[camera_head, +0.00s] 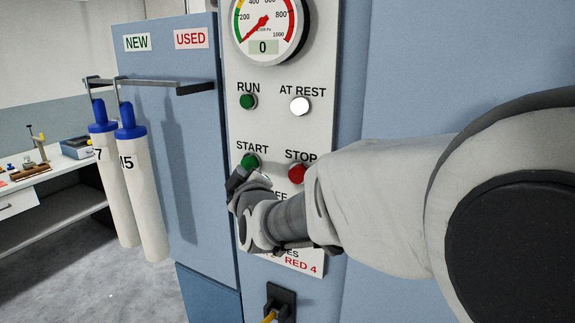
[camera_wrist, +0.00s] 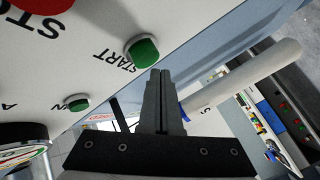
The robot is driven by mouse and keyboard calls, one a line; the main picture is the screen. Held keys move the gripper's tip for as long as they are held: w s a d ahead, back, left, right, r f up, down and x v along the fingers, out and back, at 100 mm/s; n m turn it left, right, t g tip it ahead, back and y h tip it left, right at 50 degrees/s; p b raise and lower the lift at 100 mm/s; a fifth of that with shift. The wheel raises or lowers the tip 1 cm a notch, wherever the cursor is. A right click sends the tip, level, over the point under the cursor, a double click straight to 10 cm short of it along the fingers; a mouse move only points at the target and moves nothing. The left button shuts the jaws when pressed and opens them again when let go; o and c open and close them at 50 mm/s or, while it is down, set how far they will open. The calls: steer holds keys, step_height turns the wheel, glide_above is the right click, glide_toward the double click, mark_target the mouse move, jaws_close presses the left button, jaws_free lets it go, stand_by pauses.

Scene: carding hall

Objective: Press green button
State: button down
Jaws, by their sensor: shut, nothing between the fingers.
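The green START button (camera_head: 250,161) is on the white control panel (camera_head: 322,180), below the RUN label. It also shows in the wrist view (camera_wrist: 143,52), rounded and standing out from its pale collar. My gripper (camera_head: 236,181) is shut and empty. Its fingertips are just below and left of the START button in the head view. In the wrist view, the closed fingertips (camera_wrist: 160,73) end close beside the button; I cannot tell whether they touch it. A second green round piece under RUN (camera_head: 248,101) is higher on the panel.
The red STOP button (camera_head: 297,173) is right of START, close to my wrist. A white AT REST lamp (camera_head: 300,106) and a gauge (camera_head: 268,25) are above. Two white tubes with blue caps (camera_head: 139,180) hang from a bar at left. A workbench (camera_head: 50,180) stands behind.

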steer(key=shift+w+d+b, duration=0.15)
steer(key=shift+w+b, duration=0.2)
steer(key=shift+w, duration=0.05)
steer(key=shift+w+d+b, duration=0.25)
steer(key=shift+w+b, duration=0.15)
steer(key=shift+w, duration=0.1)
stand_by(0.9)
stand_by(0.4)
steer(key=shift+s+a, duration=0.35)
steer(key=shift+s, duration=0.55)
steer(key=shift+s+p, duration=0.1)
steer(key=shift+p, duration=0.2)
steer(key=s, duration=0.1)
steer(key=s+a+p, duration=0.1)
steer(key=s, duration=0.1)
steer(key=s+a, duration=0.1)
steer(key=shift+s+p, duration=0.2)
steer(key=shift+p, duration=0.15)
